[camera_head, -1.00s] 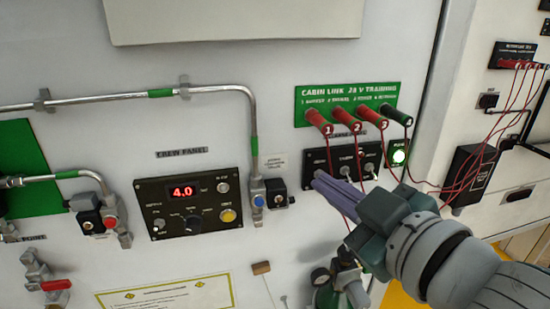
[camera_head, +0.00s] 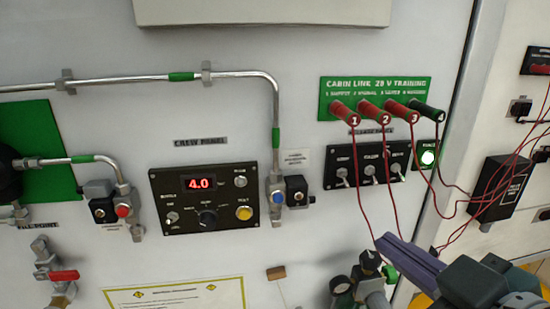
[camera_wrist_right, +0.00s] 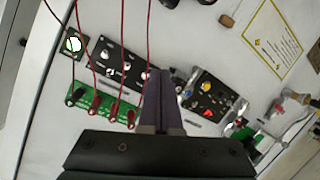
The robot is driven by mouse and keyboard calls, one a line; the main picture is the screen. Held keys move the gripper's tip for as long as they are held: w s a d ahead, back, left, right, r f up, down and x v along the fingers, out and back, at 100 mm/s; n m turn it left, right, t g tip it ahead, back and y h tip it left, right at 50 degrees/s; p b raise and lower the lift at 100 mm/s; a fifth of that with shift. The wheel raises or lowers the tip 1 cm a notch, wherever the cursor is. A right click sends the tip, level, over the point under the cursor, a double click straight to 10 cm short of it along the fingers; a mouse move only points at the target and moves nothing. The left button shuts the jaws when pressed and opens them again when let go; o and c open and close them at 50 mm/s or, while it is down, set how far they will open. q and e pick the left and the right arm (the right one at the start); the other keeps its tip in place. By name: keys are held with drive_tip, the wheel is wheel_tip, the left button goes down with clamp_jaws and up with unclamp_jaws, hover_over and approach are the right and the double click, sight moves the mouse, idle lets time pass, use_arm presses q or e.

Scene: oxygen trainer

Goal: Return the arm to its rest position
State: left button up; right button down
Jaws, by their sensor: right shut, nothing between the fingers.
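My right gripper (camera_head: 385,243) is at the lower right of the head view, below the black switch panel. Its purple fingers are shut with nothing between them, and they also show in the right wrist view (camera_wrist_right: 163,82). The switch panel (camera_head: 333,180) has several toggle switches and sits under the green cabin line board (camera_head: 323,97). My left gripper is not in view.
The crew panel (camera_head: 205,225) reads 4.0, with pipes and valves around it.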

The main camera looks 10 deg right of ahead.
drive_tip(key=s+d+f+m+g+h, duration=0.1)
drive_tip(key=s+f+m+g, duration=0.15)
drive_tip(key=s+g, duration=0.5)
drive_tip(key=s+f+m+g, duration=0.2)
drive_tip(key=s+f+g, duration=0.15)
drive_tip(key=s, duration=0.75)
wheel_tip(320, 180, up, 26)
drive_tip(key=p, duration=2.5)
drive_tip(key=shift+p, duration=0.3)
drive_tip(key=shift+w, duration=0.1)
